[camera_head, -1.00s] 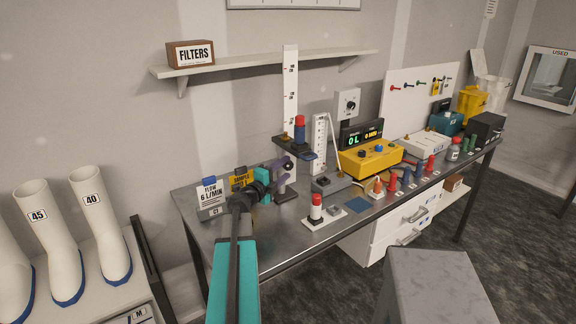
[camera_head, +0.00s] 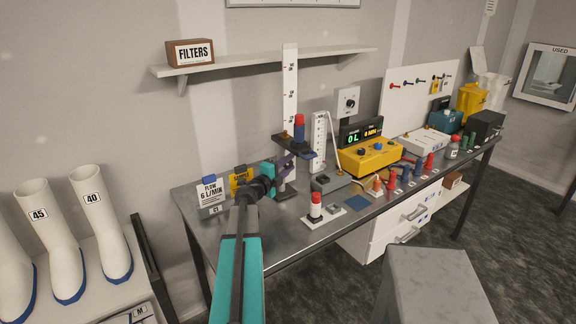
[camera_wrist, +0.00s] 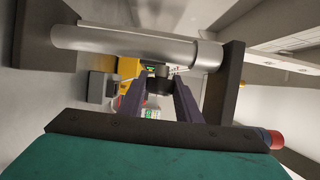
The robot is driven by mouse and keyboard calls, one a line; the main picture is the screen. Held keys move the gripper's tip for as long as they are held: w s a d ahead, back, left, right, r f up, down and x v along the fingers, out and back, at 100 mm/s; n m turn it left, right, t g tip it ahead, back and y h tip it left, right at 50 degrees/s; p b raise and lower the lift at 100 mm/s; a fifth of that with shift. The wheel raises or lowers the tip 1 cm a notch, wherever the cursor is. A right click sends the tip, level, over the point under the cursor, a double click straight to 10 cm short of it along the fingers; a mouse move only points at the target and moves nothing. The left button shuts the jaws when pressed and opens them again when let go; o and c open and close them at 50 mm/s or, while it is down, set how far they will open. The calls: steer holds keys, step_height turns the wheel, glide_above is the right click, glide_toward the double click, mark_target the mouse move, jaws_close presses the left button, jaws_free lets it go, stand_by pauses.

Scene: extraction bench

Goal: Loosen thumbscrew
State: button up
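A dark round knob (camera_wrist: 159,79), apparently the thumbscrew, shows in the wrist view beside the silver post (camera_wrist: 125,43) of a stand. My gripper (camera_wrist: 160,88) has its two purple fingers apart, one on each side of the knob. I cannot tell whether they touch it. In the head view my gripper (camera_head: 287,160) is at the stand, just below its dark holder arm (camera_head: 296,148), and hides the knob. A red-and-blue cartridge (camera_head: 299,128) stands upright on the holder arm; it also shows in the wrist view (camera_wrist: 272,139). The tall white scale (camera_head: 290,85) rises behind.
The flow and sample cards (camera_head: 211,192) stand left of my arm. A red-and-white cylinder (camera_head: 316,207) stands on a white plate in front. A yellow instrument (camera_head: 368,157) and several coloured cartridges are to the right. A shelf (camera_head: 270,62) hangs above. The bench's front left is clear.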

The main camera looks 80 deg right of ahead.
steer(key=shift+f+h+b, duration=0.25)
steer(key=shift+h+b, duration=0.05)
steer(key=shift+b, duration=0.9)
steer(key=shift+c, duration=0.4)
steer(key=n+h+b, duration=0.1)
steer(key=b, duration=0.5)
steer(key=n+g+h+b, duration=0.1)
steer(key=h+b, duration=0.1)
steer(key=b, duration=0.5)
steer(key=shift+r+h, duration=0.2)
steer(key=shift+h, duration=0.1)
steer(key=o, duration=1.1)
steer(key=shift+c, duration=0.2)
steer(key=shift+a, duration=0.1)
steer(key=b+v, duration=0.1)
steer(key=v, duration=0.6)
steer(key=shift+w+a+f, duration=0.1)
